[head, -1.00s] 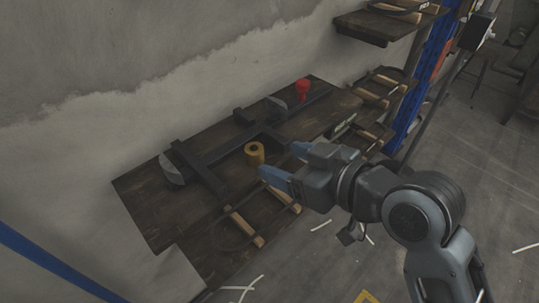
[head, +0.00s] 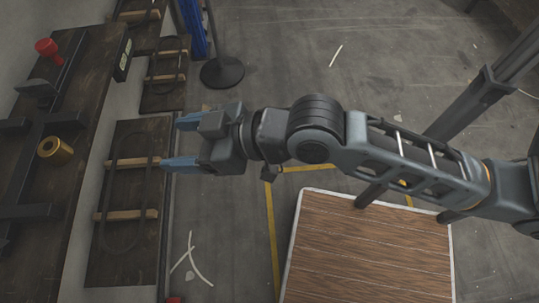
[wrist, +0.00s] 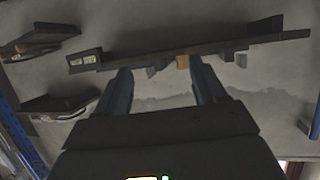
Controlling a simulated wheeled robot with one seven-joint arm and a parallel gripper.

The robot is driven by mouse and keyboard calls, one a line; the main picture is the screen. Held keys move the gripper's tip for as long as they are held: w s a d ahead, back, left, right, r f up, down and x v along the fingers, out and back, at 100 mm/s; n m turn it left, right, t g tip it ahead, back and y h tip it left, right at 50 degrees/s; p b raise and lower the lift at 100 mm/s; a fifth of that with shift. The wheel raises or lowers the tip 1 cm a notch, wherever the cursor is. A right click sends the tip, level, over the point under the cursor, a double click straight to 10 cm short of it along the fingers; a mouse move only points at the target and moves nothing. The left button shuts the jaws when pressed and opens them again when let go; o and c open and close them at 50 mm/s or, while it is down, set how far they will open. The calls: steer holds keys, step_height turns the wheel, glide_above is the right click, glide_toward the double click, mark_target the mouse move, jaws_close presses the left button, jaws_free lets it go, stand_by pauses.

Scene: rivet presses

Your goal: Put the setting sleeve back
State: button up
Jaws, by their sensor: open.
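A short gold cylinder with a hole in its top, which looks like the setting sleeve (head: 55,150), stands upright on the dark wooden bench (head: 86,110) at the left of the head view. My gripper (head: 174,143) is open and empty. Its two blue fingers point left toward the bench, apart from the sleeve. In the wrist view, a small yellow piece, likely the sleeve (wrist: 183,62), shows beyond and between the fingers (wrist: 163,72), near the bench edge.
A red knob-like piece (head: 46,47) and dark bars (head: 30,212) are on the bench. A lower wooden board with pale battens (head: 132,215) lies beside it. A wood-topped surface (head: 370,250) is at the bottom; the grey floor (head: 400,50) has free room.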

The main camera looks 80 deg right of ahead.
steer(key=s+r+m+t+h, duration=0.1)
steer(key=s, duration=1.7)
steer(key=shift+s+a, duration=0.15)
steer(key=shift+s, duration=0.1)
